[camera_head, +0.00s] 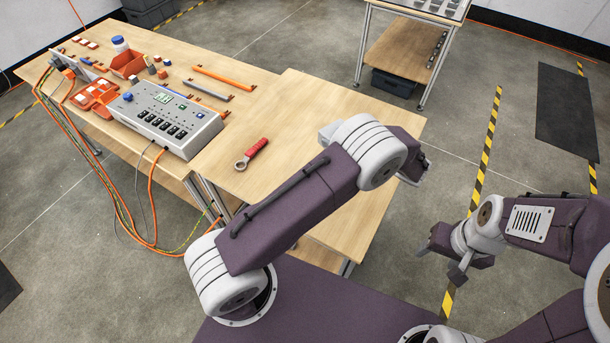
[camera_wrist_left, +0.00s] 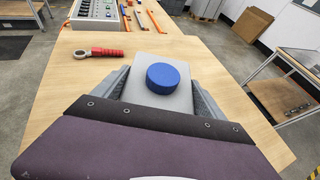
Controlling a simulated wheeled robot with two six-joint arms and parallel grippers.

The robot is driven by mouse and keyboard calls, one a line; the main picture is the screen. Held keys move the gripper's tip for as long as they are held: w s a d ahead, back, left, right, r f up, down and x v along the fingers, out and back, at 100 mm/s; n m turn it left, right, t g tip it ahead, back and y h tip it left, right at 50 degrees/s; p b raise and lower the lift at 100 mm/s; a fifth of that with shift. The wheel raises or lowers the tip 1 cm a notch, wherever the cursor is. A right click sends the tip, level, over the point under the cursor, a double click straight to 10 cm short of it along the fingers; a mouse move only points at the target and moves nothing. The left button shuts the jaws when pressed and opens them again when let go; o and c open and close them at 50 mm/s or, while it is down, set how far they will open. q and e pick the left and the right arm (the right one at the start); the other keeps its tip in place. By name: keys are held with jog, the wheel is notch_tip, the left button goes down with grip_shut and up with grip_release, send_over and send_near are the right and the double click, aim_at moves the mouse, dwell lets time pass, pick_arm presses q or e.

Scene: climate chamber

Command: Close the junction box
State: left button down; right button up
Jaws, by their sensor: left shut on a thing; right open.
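In the left wrist view a grey flat-faced piece (camera_wrist_left: 165,104) with a round blue knob (camera_wrist_left: 162,78) sits between the fingers of my left gripper (camera_wrist_left: 160,92), which is shut on it over the wooden table. Whether the grey piece belongs to the junction box I cannot tell. A grey box with black switches, a small display and a blue knob (camera_head: 165,115) stands on the left table; it also shows in the left wrist view (camera_wrist_left: 97,10). My right gripper (camera_head: 441,262) is open and empty over the floor.
Orange trays (camera_head: 97,97), an orange bar (camera_head: 223,79) and a white bottle (camera_head: 120,44) are on the left table. Cables (camera_head: 100,170) hang off its front. A wheeled table (camera_head: 390,50) stands behind.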

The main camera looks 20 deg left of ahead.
pick_arm(q)
jog(key=s+a+f+p, duration=0.1)
jog(key=s+a+f, duration=0.1)
jog(key=a, duration=0.1)
jog(key=s+a+f+p, duration=0.1)
jog(key=s+a+f, duration=0.1)
jog(key=s, duration=0.1)
jog(key=s+a+f+p, duration=0.1)
jog(key=s+a+f, duration=0.1)
jog(key=a, duration=0.1)
jog(key=shift+s+a+f, duration=0.2)
jog(key=shift+s+a, duration=0.05)
jog(key=shift+a, duration=0.1)
jog(key=shift+s+a+f, duration=0.2)
jog(key=shift+a+f, duration=0.05)
notch_tip(320, 180, down, 3)
jog(key=shift+f, duration=0.55)
